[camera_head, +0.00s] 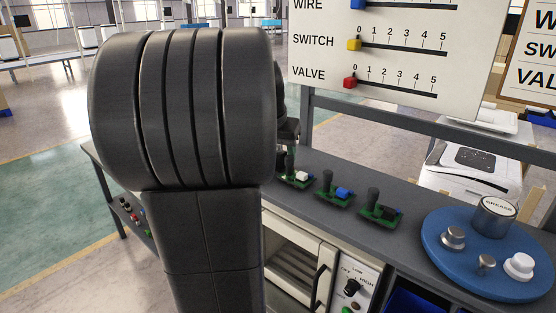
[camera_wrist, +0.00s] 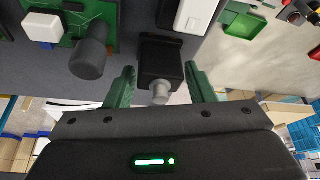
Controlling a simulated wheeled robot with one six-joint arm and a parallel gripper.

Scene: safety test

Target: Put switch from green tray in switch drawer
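In the wrist view, the two green fingers of my gripper (camera_wrist: 160,84) stand apart, one on each side of a black block with a grey round knob (camera_wrist: 160,65), which looks like a switch. The fingertips are very close to its sides; I cannot tell if they touch or grip it. A green tray (camera_wrist: 244,25) lies at the upper right. A white switch-like piece (camera_wrist: 194,12) is between the block and the tray. In the head view, my arm hides most of the gripper. No drawer is clearly identifiable as the switch drawer.
Three green boards with dark upright knobs stand along the grey bench: white-block (camera_head: 296,178), blue-block (camera_head: 336,194) and black-block (camera_head: 381,212). A blue round plate (camera_head: 440,262) carries a grease can (camera_head: 494,216) and metal parts. A sign (camera_head: 395,50) lists wire, switch and valve.

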